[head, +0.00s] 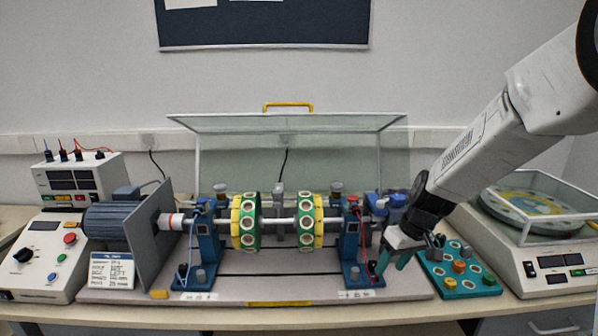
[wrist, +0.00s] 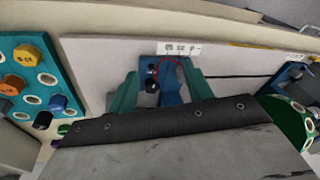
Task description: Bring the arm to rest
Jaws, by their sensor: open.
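My gripper (head: 394,258) is at the right end of the rotor rig in the head view, pointing down. Its two green fingers (wrist: 160,93) are apart in the wrist view, with nothing seen between them but the blue bearing stand (wrist: 171,90) beyond. I cannot tell whether a finger touches that stand. My arm reaches in from the upper right. The rig's shaft carries two green and yellow discs (head: 245,222), and one green disc (wrist: 287,118) shows at the right of the wrist view.
A teal tray (head: 433,279) with coloured weights lies right of my gripper. A balance with a clear cover (head: 560,270) stands farther right. The rig's clear guard (head: 290,150) is raised behind the shaft. A motor (head: 115,222) and control boxes (head: 45,255) are at left.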

